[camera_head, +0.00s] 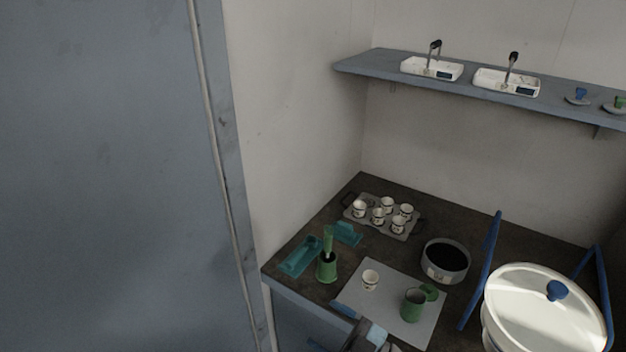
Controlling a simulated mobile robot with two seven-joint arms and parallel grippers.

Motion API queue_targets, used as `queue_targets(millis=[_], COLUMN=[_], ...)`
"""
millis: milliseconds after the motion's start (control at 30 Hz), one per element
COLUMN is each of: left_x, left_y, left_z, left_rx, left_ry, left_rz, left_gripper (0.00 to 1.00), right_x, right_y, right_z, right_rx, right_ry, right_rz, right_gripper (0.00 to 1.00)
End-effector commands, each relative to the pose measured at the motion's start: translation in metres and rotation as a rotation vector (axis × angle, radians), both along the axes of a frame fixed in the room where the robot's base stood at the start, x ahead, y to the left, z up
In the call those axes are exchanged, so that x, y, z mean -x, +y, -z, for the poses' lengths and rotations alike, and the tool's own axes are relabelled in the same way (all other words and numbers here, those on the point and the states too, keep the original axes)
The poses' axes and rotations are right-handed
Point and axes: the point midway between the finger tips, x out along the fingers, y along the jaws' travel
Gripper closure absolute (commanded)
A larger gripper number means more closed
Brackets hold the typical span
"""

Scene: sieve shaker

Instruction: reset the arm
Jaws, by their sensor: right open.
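My right gripper (368,334) shows at the bottom edge of the head view, by the front edge of the counter and the grey mat (350,297). It is open, and I see nothing held in it. The picture's lower edge cuts off the rest of this arm. My left gripper is not in view.
On the dark counter (455,212) stand a tray (349,212) of several cups, a green holder (327,268), teal pieces (300,256), and a round dark-filled pan (445,277). A cup (370,280) and green mug (412,305) stand on the mat. A large lidded pot (520,296) with blue bars is right.

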Motion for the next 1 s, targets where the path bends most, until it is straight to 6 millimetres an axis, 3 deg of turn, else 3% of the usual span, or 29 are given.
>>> queue_targets(millis=[167,300,400,500,600,1000], left_x=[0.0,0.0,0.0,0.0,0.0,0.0], left_y=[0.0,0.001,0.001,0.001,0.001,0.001], left_z=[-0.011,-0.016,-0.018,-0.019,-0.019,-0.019], left_rx=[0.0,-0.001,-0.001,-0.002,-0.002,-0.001], left_ry=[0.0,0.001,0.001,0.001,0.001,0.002], left_rz=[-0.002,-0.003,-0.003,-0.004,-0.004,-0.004], left_gripper=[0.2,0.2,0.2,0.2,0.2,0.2], right_x=[0.015,0.059,0.093,0.117,0.128,0.13], right_y=[-0.079,-0.131,-0.152,-0.163,-0.167,-0.167], right_z=[0.052,0.111,0.141,0.158,0.165,0.167], right_rx=[-0.058,0.024,0.086,0.129,0.15,0.153], right_ry=[0.331,0.633,0.797,0.902,0.947,0.954], right_rz=[0.467,0.691,0.755,0.776,0.78,0.779], right_gripper=[0.28,0.28,0.28,0.28,0.28,0.28])
